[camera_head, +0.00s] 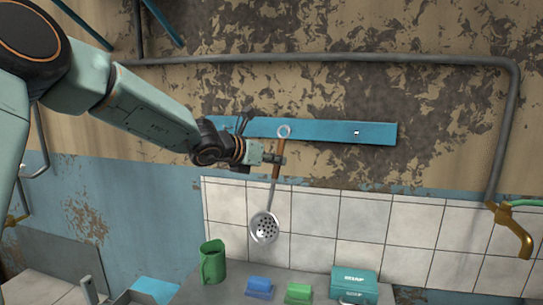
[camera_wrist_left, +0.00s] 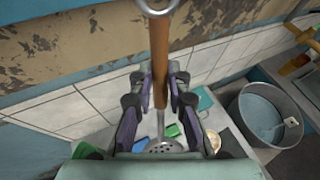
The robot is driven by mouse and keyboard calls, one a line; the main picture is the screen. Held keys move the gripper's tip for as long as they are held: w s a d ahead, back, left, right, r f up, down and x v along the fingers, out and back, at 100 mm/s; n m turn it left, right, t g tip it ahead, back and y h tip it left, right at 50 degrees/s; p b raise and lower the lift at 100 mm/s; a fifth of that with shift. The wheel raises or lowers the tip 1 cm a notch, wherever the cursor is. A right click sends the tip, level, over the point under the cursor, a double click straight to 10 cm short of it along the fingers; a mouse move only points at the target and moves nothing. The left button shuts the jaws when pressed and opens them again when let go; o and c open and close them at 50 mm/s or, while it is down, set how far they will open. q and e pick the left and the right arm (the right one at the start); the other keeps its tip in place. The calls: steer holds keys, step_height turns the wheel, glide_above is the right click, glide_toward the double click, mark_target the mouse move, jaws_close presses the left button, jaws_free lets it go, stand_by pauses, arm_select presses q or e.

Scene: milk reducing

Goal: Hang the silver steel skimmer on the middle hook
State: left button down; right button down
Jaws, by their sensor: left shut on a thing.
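The silver steel skimmer (camera_head: 265,226) hangs upright with its perforated bowl down and its metal ring (camera_head: 284,131) up. My left gripper (camera_head: 277,158) is shut on its brown handle, just below the ring. The ring overlaps the blue rail (camera_head: 318,132) on the wall; I cannot tell whether it touches a hook. A small hook (camera_head: 356,132) shows on the rail's right part. The middle hook is not clearly visible near the ring. In the left wrist view the handle (camera_wrist_left: 159,50) stands between the fingers (camera_wrist_left: 160,95). My right gripper is not in view.
Below stand a green mug (camera_head: 213,262), a blue block (camera_head: 259,288), a green block (camera_head: 298,292) and a teal box (camera_head: 354,285) on a grey counter. A pipe (camera_head: 330,59) runs above the rail. A large pot (camera_wrist_left: 268,112) shows at right in the wrist view.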

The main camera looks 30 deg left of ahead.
arm_select(q)
steer(key=shift+w+d+r+p, duration=0.1)
steer(key=shift+w+r+p, duration=0.2)
steer(key=shift+w+p, duration=0.25)
steer(key=w, duration=0.1)
steer(key=w+f+p, duration=0.1)
steer(key=w+a+p, duration=0.1)
steer(key=shift+w+a+f, duration=0.1)
steer(key=shift+w+f, duration=0.15)
steer(key=shift+f, duration=0.15)
steer(key=shift+s+r, duration=0.15)
steer(key=shift+s, duration=0.05)
steer(key=shift+w, duration=0.15)
steer(key=c, duration=1.5)
jaws_free()
steer(key=o, duration=0.3)
